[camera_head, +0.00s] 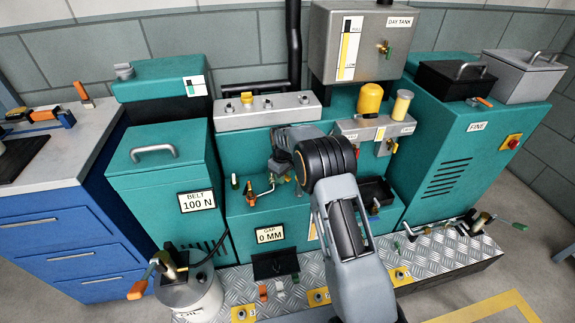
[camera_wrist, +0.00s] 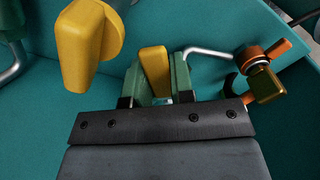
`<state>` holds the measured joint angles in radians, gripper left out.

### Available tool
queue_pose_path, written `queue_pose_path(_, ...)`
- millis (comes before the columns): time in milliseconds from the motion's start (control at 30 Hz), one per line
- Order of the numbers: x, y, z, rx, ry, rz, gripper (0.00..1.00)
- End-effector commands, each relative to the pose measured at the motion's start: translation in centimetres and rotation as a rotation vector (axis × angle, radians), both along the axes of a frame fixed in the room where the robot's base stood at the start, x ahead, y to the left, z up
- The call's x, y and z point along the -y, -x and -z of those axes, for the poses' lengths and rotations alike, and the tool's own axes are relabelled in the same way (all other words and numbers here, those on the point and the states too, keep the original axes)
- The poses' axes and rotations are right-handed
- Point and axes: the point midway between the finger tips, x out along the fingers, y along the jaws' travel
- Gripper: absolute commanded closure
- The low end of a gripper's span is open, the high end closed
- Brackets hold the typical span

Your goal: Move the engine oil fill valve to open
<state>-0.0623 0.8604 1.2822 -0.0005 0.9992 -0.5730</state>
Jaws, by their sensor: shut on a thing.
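In the wrist view my gripper (camera_wrist: 155,85) is shut on a yellow handle (camera_wrist: 153,68), which stands upright between its two greenish finger pads. No label shows beside this handle, so I cannot read whether it is the engine oil fill valve or how it is set. In the head view my gripper's end (camera_head: 282,165) is low against the front of the teal engine block (camera_head: 240,148). My wrist and forearm hide part of that front, and the gripped handle cannot be made out there.
A larger yellow knob (camera_wrist: 92,45) is left of my gripper. A brass valve with an orange handle (camera_wrist: 262,78) and a bent metal rod (camera_wrist: 208,51) are close on the right. The oil can (camera_head: 190,295) stands front left, the day tank (camera_head: 365,45) above.

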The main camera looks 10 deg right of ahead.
Motion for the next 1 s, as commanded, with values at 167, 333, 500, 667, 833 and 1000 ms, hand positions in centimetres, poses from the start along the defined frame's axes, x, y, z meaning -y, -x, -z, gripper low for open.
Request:
queue_pose_path(167,-0.1,0.0,0.0,0.002,-0.002,0.01,1.0)
queue_pose_path(333,-0.3,0.0,-0.1,0.002,-0.002,0.029,1.0)
queue_pose_path(500,-1.2,0.5,-0.1,0.001,-0.002,0.19,1.0)
queue_pose_path(667,-1.7,0.8,-0.1,0.002,-0.002,0.303,1.0)
queue_pose_path(833,-1.8,0.8,-0.1,0.003,-0.002,0.325,1.0)
queue_pose_path(1000,-1.8,0.8,-0.1,0.003,-0.002,0.328,1.0)
